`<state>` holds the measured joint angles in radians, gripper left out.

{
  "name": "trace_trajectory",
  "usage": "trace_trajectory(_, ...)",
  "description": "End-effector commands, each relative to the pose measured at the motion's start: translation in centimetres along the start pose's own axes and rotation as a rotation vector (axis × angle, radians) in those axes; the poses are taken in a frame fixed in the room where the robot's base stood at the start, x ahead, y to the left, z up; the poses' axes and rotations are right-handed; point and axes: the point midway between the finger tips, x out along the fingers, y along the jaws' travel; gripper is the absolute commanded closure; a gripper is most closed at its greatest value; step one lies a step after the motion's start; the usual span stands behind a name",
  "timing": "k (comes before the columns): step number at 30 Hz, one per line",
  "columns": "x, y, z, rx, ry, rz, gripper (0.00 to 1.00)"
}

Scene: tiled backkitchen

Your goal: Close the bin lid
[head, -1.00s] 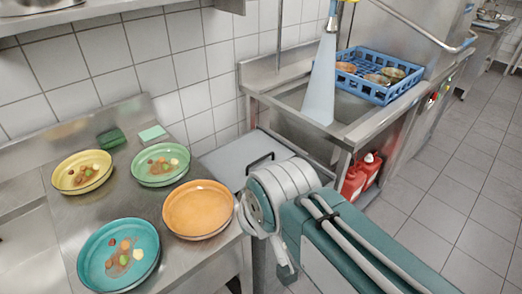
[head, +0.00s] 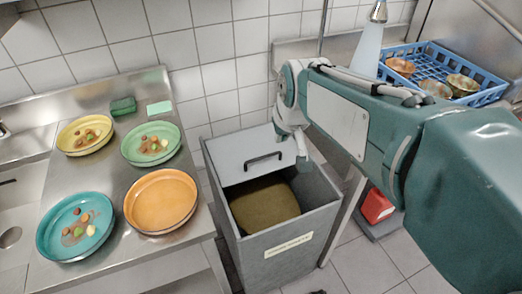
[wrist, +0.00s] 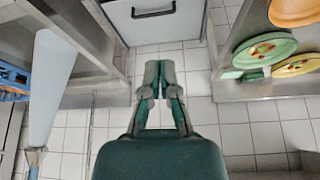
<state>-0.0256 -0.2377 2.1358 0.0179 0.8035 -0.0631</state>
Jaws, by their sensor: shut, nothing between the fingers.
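The grey bin (head: 305,232) stands between the steel counter and the sink, with a paper label on its front. Its lid (head: 235,166) is raised and tilted up at the back, with a dark bar handle on its face. The opening shows brown contents (head: 265,205) inside. In the wrist view the lid (wrist: 165,28) and its handle show at the top. My gripper (wrist: 165,68) is shut and empty, apart from the lid in that picture. In the head view my arm's end hangs by the lid's right side; the fingertips cannot be made out clearly there.
Plates with food scraps and an orange plate (head: 160,200) stand on the counter (head: 105,190) at left. A blue rack (head: 490,97) with bowls is at the right by the sink. A red container (head: 376,207) stands low, right of the bin.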

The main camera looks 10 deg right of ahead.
Motion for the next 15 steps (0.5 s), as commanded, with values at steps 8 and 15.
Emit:
trace_trajectory(8,8.1,1.5,-7.5,-0.035,-0.037,-0.024,1.0)
trace_trajectory(15,16.9,2.2,-12.0,-0.067,-0.062,-0.041,1.0)
